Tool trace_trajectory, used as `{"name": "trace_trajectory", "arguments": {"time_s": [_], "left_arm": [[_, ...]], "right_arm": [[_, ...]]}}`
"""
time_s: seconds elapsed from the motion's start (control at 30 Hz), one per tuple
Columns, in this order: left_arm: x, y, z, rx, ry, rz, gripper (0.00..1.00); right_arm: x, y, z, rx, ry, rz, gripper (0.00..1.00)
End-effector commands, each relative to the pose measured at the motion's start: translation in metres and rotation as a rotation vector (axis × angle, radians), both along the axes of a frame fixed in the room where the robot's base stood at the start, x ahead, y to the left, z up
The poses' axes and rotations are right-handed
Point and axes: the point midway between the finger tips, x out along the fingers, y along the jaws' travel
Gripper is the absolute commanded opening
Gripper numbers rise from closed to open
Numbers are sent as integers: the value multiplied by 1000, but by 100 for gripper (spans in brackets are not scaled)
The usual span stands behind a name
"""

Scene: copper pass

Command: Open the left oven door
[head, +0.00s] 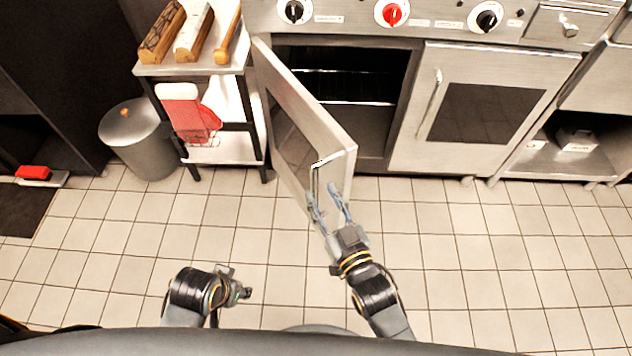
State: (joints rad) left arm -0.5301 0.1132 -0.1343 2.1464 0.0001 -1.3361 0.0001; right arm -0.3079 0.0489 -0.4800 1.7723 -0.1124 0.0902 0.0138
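The left oven door (338,160) stands swung well open to the left, its hinge side by the side table. The oven cavity (345,75) with a wire rack shows behind it. The door's slim vertical handle (316,178) is near its free edge. My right gripper (322,191) is at the lower end of this handle, its two fingers spread apart. Whether the fingers touch the handle or door is unclear. My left gripper (240,292) is low at the left, away from the oven; its fingers are too foreshortened to read.
The right oven door (483,112) is shut. A metal bin (140,145) is farther left. The tiled floor in front is clear.

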Motion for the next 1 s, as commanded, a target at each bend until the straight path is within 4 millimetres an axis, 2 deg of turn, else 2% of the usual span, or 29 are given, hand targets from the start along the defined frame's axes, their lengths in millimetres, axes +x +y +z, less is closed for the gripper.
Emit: {"name": "trace_trajectory", "arguments": {"time_s": [0.1,0.3,0.47,0.7,0.77,0.9,1.0], "left_arm": [[0,0,0,0,0,0,40],[0,0,0,0,0,0,40],[0,0,0,0,0,0,40],[0,0,0,0,-1,0,40],[0,0,0,0,0,0,30],[0,0,0,0,0,0,1],[0,0,0,0,0,0,0]], "right_arm": [[-24,-13,-1,-1,3,0,36],[-51,-27,-1,-1,3,0,36],[-59,-31,-1,-1,2,0,36],[-59,-31,0,-1,0,0,36],[-59,-31,-1,-2,1,-1,36],[-55,-40,-11,-33,58,-19,36],[-50,-57,-33,-92,175,-54,36]]}}
